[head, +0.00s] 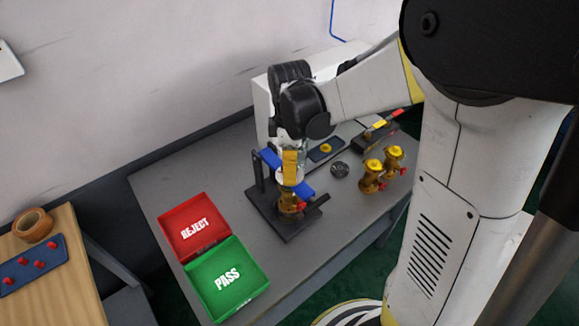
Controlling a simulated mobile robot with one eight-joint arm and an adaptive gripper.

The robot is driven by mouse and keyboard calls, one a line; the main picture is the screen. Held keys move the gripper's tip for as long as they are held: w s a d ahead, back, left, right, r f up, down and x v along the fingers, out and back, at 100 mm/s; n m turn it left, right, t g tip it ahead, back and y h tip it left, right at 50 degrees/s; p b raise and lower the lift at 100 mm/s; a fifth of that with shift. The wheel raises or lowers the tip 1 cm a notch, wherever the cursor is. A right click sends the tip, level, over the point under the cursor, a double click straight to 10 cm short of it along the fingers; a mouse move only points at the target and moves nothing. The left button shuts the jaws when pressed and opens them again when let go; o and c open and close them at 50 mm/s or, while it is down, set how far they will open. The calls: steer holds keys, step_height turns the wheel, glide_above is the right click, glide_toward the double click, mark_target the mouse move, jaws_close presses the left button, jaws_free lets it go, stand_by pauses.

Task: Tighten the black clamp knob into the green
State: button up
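A dark fixture (273,217) stands on the grey table, with upright posts and a brass-coloured valve (290,204) in it. Blue pieces (301,190) and a yellow part (290,162) sit above the valve. My gripper (289,153) is over the top of this fixture, pointing down. My own arm covers most of it, and its fingers are too small to read. I cannot make out a black clamp knob on the fixture. A small dark round piece (340,170) lies on the table to its right; I cannot tell if it is the knob.
A red REJECT tray (210,244) and a green PASS tray (222,309) lie left of the fixture. Brass valves with yellow tops (371,180) stand at right. Behind are a dark pad (314,157) and a red-and-yellow-marked device (370,138).

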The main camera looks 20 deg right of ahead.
steer(key=c, duration=1.2)
steer(key=m, duration=0.3)
steer(key=shift+m, duration=0.4)
steer(key=m, duration=0.3)
steer(key=shift+m, duration=0.3)
steer(key=m, duration=0.4)
steer(key=shift+m, duration=2.1)
